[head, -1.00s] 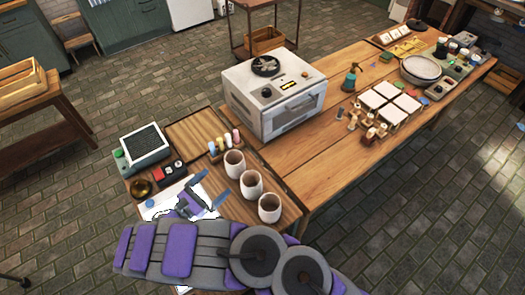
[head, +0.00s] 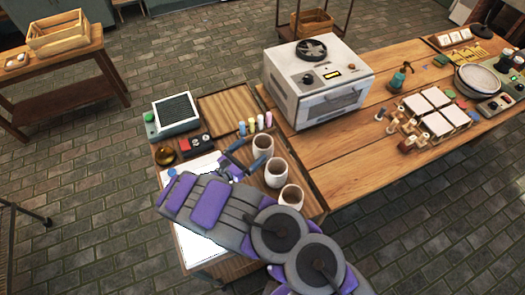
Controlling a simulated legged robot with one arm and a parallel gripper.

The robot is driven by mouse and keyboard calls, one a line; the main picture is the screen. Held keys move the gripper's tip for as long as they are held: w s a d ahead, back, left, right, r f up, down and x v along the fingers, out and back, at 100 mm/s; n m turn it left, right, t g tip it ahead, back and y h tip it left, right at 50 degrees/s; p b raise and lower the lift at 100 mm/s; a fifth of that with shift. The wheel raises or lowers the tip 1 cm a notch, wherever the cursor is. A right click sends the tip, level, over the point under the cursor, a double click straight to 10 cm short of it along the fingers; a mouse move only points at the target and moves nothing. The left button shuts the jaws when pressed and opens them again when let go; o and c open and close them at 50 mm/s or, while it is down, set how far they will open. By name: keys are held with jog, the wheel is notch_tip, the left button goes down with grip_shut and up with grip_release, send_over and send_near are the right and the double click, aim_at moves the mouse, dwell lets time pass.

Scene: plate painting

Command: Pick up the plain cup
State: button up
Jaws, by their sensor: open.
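Three off-white cups stand upright in a row on the near wooden table (head: 312,207): a far cup (head: 263,145), a middle cup (head: 276,173) and a near cup (head: 291,197). All three look undecorated from here, so I cannot tell which is the plain cup. My gripper (head: 252,152) is open, just left of the far and middle cups, with its fingers pointing toward them. It holds nothing that I can see. I cannot tell whether a fingertip touches a cup.
Several coloured paint bottles (head: 255,124) stand behind the cups. A white oven-like box (head: 314,82) stands to the right. White tiles (head: 437,124) sit farther right.

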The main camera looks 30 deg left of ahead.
aim_at(258, 150)
jog(key=shift+w+a+f, duration=0.15)
jog(key=shift+w+a, duration=0.05)
jog(key=shift+w, duration=0.3)
jog(key=w+d, duration=0.1)
jog(key=w+d+b, duration=0.1)
jog(key=w+d, duration=0.1)
jog(key=shift+w+d+r, duration=0.2)
jog(key=shift+w+r, duration=0.1)
jog(key=shift+w, duration=0.6)
jog(key=shift+a+f, duration=0.2)
jog(key=shift+a, duration=0.4)
jog(key=shift+c, duration=0.4)
jog(key=shift+d+r, duration=0.2)
jog(key=shift+d, duration=0.35)
jog(key=c, duration=0.7)
jog(key=shift+a+f, duration=0.1)
jog(key=shift+a, duration=0.25)
jog(key=c, duration=0.7)
jog(key=shift+d, duration=0.1)
